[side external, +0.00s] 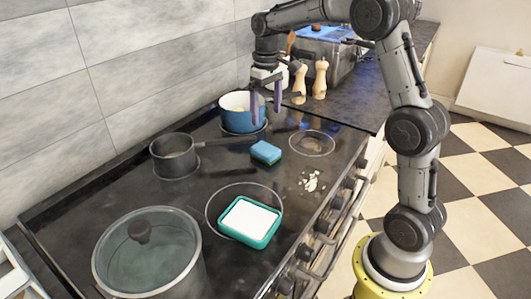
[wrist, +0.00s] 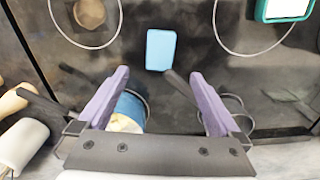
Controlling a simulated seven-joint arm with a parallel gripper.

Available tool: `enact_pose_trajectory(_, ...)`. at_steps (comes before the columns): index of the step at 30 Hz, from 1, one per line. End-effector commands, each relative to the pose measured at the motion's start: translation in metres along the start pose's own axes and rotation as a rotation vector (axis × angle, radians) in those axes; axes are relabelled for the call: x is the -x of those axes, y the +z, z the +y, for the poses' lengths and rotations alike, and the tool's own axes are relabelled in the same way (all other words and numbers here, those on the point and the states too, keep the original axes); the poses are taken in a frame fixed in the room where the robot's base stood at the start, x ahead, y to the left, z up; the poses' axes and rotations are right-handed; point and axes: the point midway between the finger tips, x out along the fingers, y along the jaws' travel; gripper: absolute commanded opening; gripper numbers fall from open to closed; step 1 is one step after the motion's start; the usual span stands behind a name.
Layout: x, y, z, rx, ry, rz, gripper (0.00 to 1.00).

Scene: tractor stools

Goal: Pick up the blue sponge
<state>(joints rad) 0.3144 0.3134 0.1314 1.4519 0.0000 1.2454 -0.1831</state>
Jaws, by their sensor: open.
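The blue sponge (side external: 266,152) lies flat on the black stovetop, between the dark saucepan and the right rear burner ring. In the wrist view the sponge (wrist: 160,49) shows its light blue top, upper centre, beyond and between my fingertips. My gripper (side external: 265,108) hangs above the rear of the stove, near the blue pot, higher than the sponge and behind it. Its two purple fingers (wrist: 159,74) are spread apart with nothing between them. The sponge is apart from the fingers and fully visible.
A blue pot (side external: 240,121) stands just under my gripper. A dark saucepan (side external: 173,160) has its handle pointing towards the sponge. A teal tray (side external: 233,231) with a white block, a large lidded pot (side external: 150,275) and white crumbs (side external: 311,182) are nearer. Wooden mills (side external: 320,80) stand behind.

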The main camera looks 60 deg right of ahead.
Motion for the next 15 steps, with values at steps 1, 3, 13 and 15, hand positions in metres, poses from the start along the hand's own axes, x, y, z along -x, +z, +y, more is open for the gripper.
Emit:
enact_pose_trajectory(1,-0.011,0.002,-0.001,0.001,-0.001,-0.006,1.00)
enact_pose_trajectory(3,-0.025,0.001,-0.001,0.001,-0.001,-0.006,1.00)
enact_pose_trajectory(13,-0.065,0.000,-0.001,0.002,0.000,-0.001,1.00)
enact_pose_trajectory(15,-0.069,0.000,-0.001,0.002,0.000,-0.002,1.00)
